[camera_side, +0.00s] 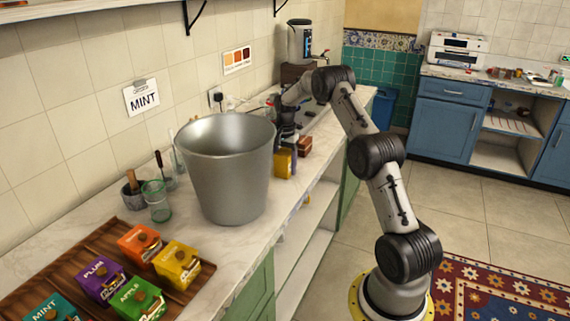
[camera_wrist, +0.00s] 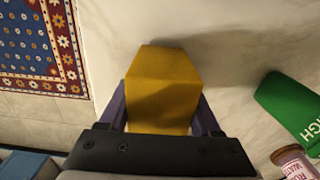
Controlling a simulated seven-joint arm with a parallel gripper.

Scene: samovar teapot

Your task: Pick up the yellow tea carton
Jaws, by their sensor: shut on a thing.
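My gripper (camera_side: 287,147) is above the counter, to the right of the big metal bucket. It is shut on a yellow carton (camera_side: 284,163). In the wrist view the yellow carton (camera_wrist: 163,85) sits between the two purple fingers of my gripper (camera_wrist: 163,112), one on each side. I cannot tell if its bottom touches the counter. A second yellow carton (camera_side: 176,263) with a round brown mark lies in the wooden tray at the front left.
The metal bucket (camera_side: 229,177) stands close to my gripper. The wooden tray (camera_side: 88,252) also holds orange, purple, green and teal cartons. A green glass (camera_side: 156,205) stands left of the bucket. In the wrist view a green object (camera_wrist: 290,108) and a jar (camera_wrist: 293,163) lie at right.

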